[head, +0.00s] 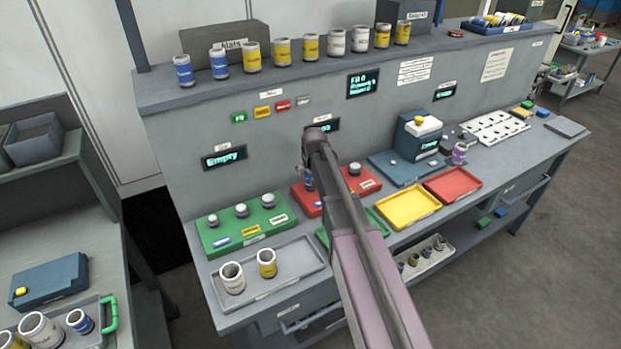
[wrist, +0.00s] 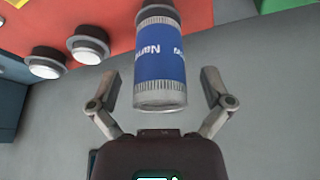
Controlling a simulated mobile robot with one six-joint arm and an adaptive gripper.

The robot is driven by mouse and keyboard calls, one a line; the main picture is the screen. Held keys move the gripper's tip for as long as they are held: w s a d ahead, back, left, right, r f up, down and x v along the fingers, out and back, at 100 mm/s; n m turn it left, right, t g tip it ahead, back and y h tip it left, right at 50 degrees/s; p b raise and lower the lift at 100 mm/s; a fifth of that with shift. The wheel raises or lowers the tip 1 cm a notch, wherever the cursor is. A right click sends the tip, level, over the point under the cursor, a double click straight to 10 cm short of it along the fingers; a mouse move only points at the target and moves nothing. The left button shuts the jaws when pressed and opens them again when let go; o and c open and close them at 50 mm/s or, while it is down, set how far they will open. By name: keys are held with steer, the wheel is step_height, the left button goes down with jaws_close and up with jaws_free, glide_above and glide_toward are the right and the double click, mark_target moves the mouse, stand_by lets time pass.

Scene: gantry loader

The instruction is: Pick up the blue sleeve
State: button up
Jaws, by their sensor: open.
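A blue sleeve (wrist: 160,55) with grey ribbed ends and white lettering is at the top centre of the wrist view, in front of the red block (wrist: 115,14). My gripper (wrist: 160,84) is open, with one finger on each side of the sleeve's near end. Gaps show between both fingers and the sleeve. In the head view a small part of the sleeve (head: 308,181) shows at the red block (head: 371,184), beside my arm. My gripper (head: 307,168) is mostly hidden there by my own arm.
Round grey-topped posts (wrist: 86,44) stand left of the sleeve. A green block (head: 240,226) stands left of the red one. A tray (head: 262,276) with two sleeves is in front, with a yellow tray (head: 408,208) to the right. More sleeves line the upper shelf (head: 290,75).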

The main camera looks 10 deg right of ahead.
stand_by(0.4)
jaws_close()
steer(key=shift+r, duration=0.15)
step_height(320, 180, up, 3)
steer(key=p, duration=0.3)
steer(key=shift+f, duration=0.2)
steer(key=s+d+r+p, duration=0.1)
steer(key=s+d, duration=0.1)
steer(key=s, duration=0.5)
steer(key=s+d+r+p, duration=0.1)
steer(key=s+d, duration=0.2)
steer(key=s, duration=0.5)
steer(key=shift+s, duration=0.15)
steer(key=shift+r, duration=0.25)
steer(key=shift+r+p, duration=2.1)
steer(key=shift+p, duration=0.15)
